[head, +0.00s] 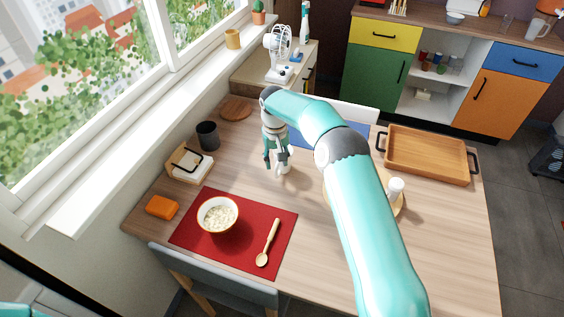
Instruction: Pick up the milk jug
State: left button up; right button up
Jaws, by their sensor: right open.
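My right gripper (277,158) points down over the middle of the table, with its jaws open. A small white thing (285,168), which looks like the milk jug, stands right at its fingertips. The gripper partly hides it, and I cannot tell whether the fingers touch it or stand around it. My left gripper is out of view.
A red mat (188,236) bears a bowl of food (217,214) and a wooden spoon (268,244). A napkin holder (190,165), dark cup (208,135) and orange block (162,207) stand left. A wooden tray (428,153) lies right. My right arm partly hides a round board (402,206) with a white-topped container (395,188).

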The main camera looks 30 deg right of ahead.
aim_at(276, 166)
jog(key=shift+a+f+p, duration=0.1)
jog(key=shift+f+p, duration=0.95)
jog(key=shift+f, duration=1.75)
grip_shut()
